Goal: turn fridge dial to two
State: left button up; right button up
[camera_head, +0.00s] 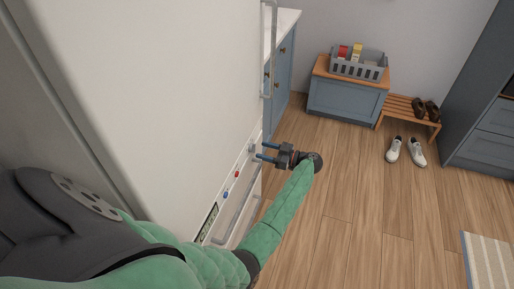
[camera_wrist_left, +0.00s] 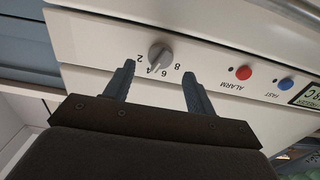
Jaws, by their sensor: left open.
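The fridge (camera_head: 165,85) is a large white body on the left in the head view. Its dial (camera_wrist_left: 160,56), a small grey round knob with printed numbers around it, sits on the white control panel (camera_wrist_left: 100,40) in the left wrist view. Its setting is too small to read surely. My left gripper (camera_head: 262,152) is open at the panel. In the left wrist view its two dark fingers (camera_wrist_left: 159,72) reach up on either side just below the knob, with a gap around it; I see no contact. My right gripper is not in view.
A red alarm button (camera_wrist_left: 243,72), a blue button (camera_wrist_left: 285,84) and a display (camera_wrist_left: 308,95) lie right of the dial. Beyond are a blue cabinet with a grey basket (camera_head: 358,66), a shoe bench (camera_head: 400,106) and white shoes (camera_head: 394,150). The wooden floor is mostly clear.

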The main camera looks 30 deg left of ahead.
aim_at(253, 148)
pick_arm(q)
jog(key=shift+p+x, duration=0.3)
jog(key=shift+x, duration=1.25)
jog(key=shift+a, duration=0.15)
jog(key=shift+c, duration=0.7)
jog(key=c, duration=0.8)
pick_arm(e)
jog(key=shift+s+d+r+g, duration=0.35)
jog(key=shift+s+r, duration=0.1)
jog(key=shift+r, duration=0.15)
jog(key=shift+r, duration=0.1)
